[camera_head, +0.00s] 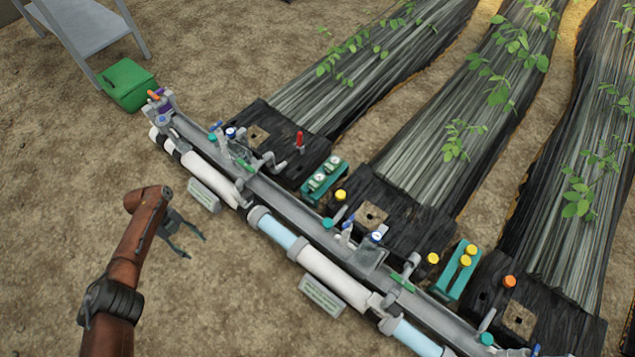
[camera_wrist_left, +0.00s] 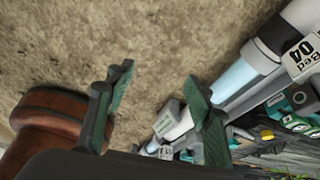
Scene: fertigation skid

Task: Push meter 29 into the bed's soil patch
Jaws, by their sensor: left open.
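My left gripper (camera_head: 194,245) is open and empty over bare ground, to the left of the pipe skid; its spread fingers also show in the left wrist view (camera_wrist_left: 163,92). No number 29 is readable in either view, so I cannot tell which item is meter 29. A teal rack (camera_head: 313,195) holds green-topped items with pale round faces. Another teal rack (camera_head: 451,284) holds yellow-capped items. Brown square soil patches show in the dark bed covers: a left one (camera_head: 258,134), a middle one (camera_head: 372,214) and a right one (camera_head: 519,319). My right gripper is out of view.
The long pipe skid (camera_head: 322,266), with valves and upright fittings, lies between my left gripper and the beds. A red-topped item (camera_head: 299,138) stands at the left bed. A green box (camera_head: 127,84) and a grey stand (camera_head: 90,30) are at upper left.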

